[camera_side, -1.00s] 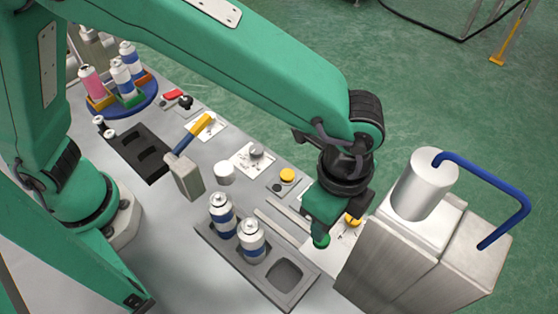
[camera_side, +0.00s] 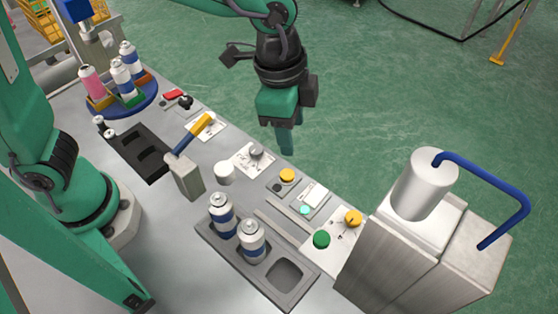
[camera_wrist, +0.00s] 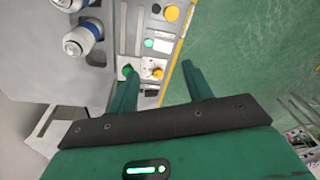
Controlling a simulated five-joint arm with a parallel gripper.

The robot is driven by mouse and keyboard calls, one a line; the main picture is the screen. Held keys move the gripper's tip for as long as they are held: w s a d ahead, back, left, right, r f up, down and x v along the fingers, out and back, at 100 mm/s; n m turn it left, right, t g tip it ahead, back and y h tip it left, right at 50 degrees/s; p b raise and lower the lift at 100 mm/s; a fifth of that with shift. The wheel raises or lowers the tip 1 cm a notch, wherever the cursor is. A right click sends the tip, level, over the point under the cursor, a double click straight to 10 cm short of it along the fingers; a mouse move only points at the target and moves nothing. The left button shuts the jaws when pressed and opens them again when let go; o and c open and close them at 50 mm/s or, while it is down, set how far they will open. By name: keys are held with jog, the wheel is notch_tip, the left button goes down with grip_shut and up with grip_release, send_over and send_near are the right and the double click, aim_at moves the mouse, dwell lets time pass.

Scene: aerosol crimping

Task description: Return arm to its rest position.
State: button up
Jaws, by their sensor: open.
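My gripper (camera_side: 285,140) hangs from my green arm in the upper middle of the side view, pointing down. It is off the far edge of the workbench, above the green floor, and touches nothing. In the wrist view my gripper (camera_wrist: 158,80) shows two green fingers spread apart with nothing between them. The green button (camera_side: 321,239) and the yellow knob (camera_side: 353,217) on the control panel are fully visible in the side view. The panel also shows beyond the fingers in the wrist view.
Two spray cans (camera_side: 222,213) stand in a grey tray (camera_side: 285,292) with one empty pocket. A metal machine (camera_side: 400,255) with a blue handle stands at right. A blue round carousel (camera_side: 130,108) holds several cans.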

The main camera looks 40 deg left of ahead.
jog(key=s+a+r+n+t, duration=0.1)
jog(key=a+n, duration=0.3)
jog(key=a, duration=0.4)
jog(key=s+a+r+n+t, duration=0.2)
jog(key=s+a+n, duration=0.2)
jog(key=a, duration=0.5)
jog(key=s+a+r+n+t+y, duration=0.1)
jog(key=s+a+r+n, duration=0.1)
jog(key=a+n, duration=0.3)
jog(key=s+a, duration=0.1)
jog(key=a, duration=0.3)
jog(key=shift+s, duration=0.2)
